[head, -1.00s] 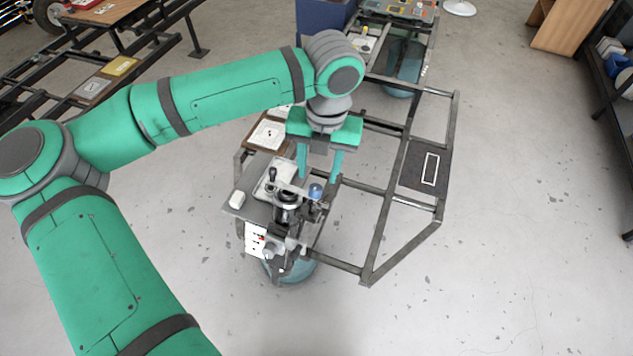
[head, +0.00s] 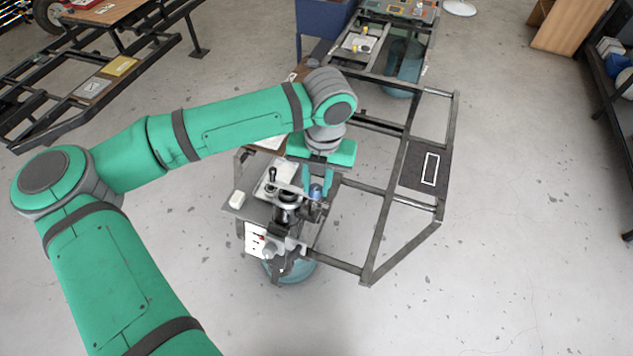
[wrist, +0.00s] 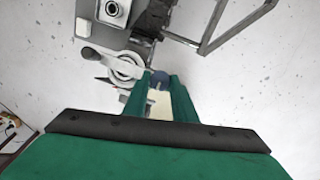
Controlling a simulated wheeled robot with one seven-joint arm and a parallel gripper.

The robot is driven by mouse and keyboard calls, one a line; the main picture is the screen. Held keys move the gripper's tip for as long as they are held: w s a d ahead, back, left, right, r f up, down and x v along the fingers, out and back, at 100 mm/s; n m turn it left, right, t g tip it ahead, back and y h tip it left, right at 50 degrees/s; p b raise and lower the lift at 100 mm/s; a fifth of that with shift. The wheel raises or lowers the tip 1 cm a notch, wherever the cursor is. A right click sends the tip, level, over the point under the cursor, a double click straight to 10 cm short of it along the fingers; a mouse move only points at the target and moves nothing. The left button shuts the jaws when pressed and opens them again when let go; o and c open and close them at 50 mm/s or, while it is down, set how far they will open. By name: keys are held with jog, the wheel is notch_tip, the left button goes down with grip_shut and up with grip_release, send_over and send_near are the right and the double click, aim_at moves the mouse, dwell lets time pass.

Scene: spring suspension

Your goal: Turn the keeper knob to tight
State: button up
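The keeper knob, a small blue knob (head: 316,191), stands at the right side of the grey clamp mechanism (head: 286,197), above a small bench plate. My gripper (head: 317,190) points down over it, with one green finger on each side of the knob. The fingers hide parts of the knob's sides, and I see no readable tight mark.
Dark frame rails (head: 380,235) run close on the right. Open floor (head: 480,280) lies farther right.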

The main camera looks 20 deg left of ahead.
dwell(0.3)
jog(key=m, duration=0.1)
jog(key=m+h, duration=0.1)
jog(key=m, duration=0.2)
jog(key=shift+a+m+h, duration=0.25)
jog(key=shift+m+h, duration=0.05)
jog(key=shift+h, duration=0.1)
jog(key=m, duration=0.2)
jog(key=m+h, duration=0.1)
jog(key=m, duration=0.1)
jog(key=shift+w+a+g+h, duration=0.1)
jog(key=shift+g+h, duration=0.2)
jog(key=shift+g, duration=0.1)
jog(key=m, duration=0.2)
jog(key=m+g+h, duration=0.1)
jog(key=m, duration=0.2)
jog(key=shift+w+a+g, duration=0.1)
jog(key=shift+w+g, duration=0.1)
jog(key=shift+g, duration=0.1)
jog(key=shift+w+a+f+m+g+h, duration=0.1)
jog(key=shift+m+g+h, duration=0.25)
jog(key=shift+m, duration=0.85)
jog(key=shift+m+g+h, duration=0.15)
jog(key=shift+m+g, duration=0.3)
jog(key=shift+m, duration=0.75)
jog(key=o, duration=1)
jog(key=shift+o, duration=0.2)
